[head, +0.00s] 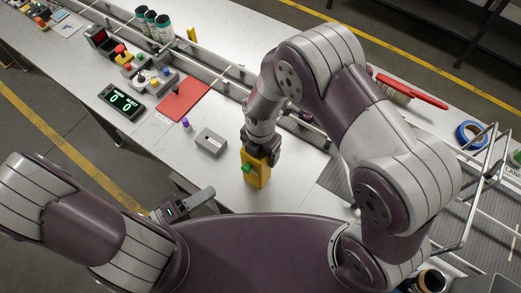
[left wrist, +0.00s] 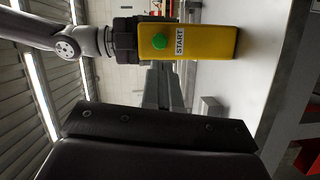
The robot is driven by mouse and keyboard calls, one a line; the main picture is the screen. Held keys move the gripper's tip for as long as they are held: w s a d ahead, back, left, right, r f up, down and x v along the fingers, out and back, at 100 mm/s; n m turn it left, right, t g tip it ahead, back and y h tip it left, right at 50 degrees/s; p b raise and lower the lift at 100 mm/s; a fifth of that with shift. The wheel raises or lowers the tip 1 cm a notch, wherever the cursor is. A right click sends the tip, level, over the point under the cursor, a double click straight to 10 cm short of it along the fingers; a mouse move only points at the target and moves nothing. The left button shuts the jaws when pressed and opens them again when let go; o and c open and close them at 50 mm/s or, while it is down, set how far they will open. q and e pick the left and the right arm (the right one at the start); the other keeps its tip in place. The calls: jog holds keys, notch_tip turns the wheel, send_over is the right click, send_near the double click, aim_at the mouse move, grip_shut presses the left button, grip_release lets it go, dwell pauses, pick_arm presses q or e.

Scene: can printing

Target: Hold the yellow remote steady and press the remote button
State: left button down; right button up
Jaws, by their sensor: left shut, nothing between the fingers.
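The yellow remote (head: 257,175) is upright over the near part of the white table in the head view. Its green button (head: 247,168) faces my left side. My right gripper (head: 262,152) is shut on its upper end. In the left wrist view the remote (left wrist: 205,42) shows a START label and the green button (left wrist: 159,41), with my right gripper (left wrist: 127,40) at the button end. I cannot tell whether its bottom touches the table. My left gripper (head: 208,192) is shut and empty, left of the remote and apart from it; its dark finger (left wrist: 160,126) shows in the left wrist view.
A grey box (head: 211,142) and a small purple-capped item (head: 186,124) stand behind the remote. A red mat (head: 184,100), a control box (head: 153,80) and a green counter display (head: 122,100) lie further left. A red brush (head: 394,90) and blue tape (head: 470,134) are at right.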

aim_at(247, 168)
pick_arm(q)
jog(key=s+m+g, duration=0.1)
jog(key=m+g, duration=0.1)
jog(key=m, duration=0.9)
jog(key=s+d+m+g, duration=0.1)
jog(key=m+g, duration=0.1)
jog(key=m, duration=0.9)
jog(key=s+m+g, duration=0.1)
jog(key=m+g, duration=0.2)
jog(key=m, duration=0.7)
jog(key=shift+s+d+f+m+h, duration=0.1)
jog(key=shift+s+d+m+h, duration=0.15)
jog(key=shift+m+h, duration=0.15)
jog(key=w+d, duration=0.5)
jog(key=w, duration=0.2)
jog(key=shift+w+d, duration=0.1)
jog(key=shift+w, duration=0.05)
